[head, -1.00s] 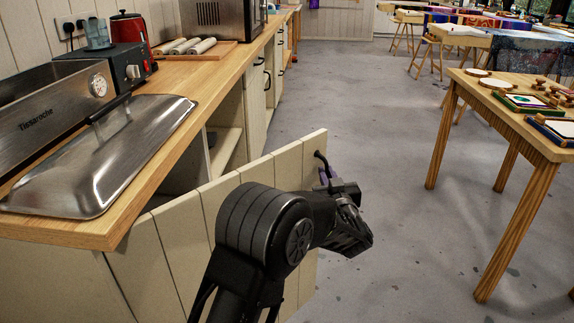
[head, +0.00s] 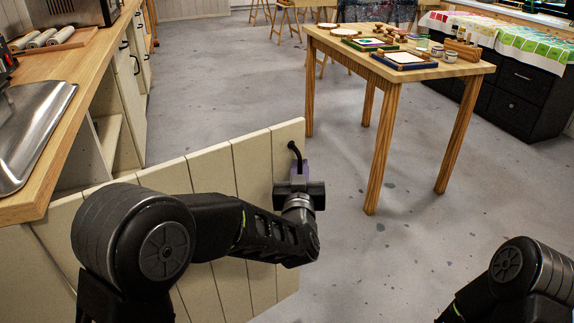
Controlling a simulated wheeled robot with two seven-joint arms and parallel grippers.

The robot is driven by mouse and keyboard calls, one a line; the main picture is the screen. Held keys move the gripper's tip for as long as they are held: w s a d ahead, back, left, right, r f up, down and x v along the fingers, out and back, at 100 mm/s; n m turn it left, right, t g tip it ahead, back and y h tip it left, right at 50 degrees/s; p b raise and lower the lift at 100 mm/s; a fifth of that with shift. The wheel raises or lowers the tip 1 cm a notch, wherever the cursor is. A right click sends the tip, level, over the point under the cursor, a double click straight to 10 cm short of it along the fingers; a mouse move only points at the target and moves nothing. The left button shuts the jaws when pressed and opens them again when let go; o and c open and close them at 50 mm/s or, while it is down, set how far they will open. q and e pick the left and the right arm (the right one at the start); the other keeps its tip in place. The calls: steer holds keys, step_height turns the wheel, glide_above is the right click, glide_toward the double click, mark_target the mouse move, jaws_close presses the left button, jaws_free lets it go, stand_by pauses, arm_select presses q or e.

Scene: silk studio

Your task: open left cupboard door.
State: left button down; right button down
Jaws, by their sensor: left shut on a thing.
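The left cupboard door (head: 214,165) is a cream planked panel, swung well out from the counter into the room. Its dark curved handle (head: 293,152) is near the door's free upper edge. My left gripper (head: 297,172) is at this handle and shut on it; its fingertips are partly hidden by its own body. My left arm reaches across the front of the door. Behind the door, part of the open cupboard with a shelf (head: 108,135) shows. My right arm shows at the lower right, but its gripper is out of frame.
A wooden table (head: 440,72) with frames and small items stands beyond the door to the right. Dark drawers (head: 520,90) stand behind it. Grey floor between is clear.

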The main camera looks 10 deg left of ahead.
arm_select(q)
steer(key=shift+s+d, duration=0.1)
steer(key=shift+s, duration=0.05)
steer(key=c, duration=1.8)
jaws_free()
steer(key=shift+s, duration=0.1)
steer(key=s, duration=0.3)
steer(key=s+p, duration=0.1)
steer(key=s, duration=0.3)
steer(key=shift+s+d, duration=0.2)
steer(key=shift+s, duration=0.1)
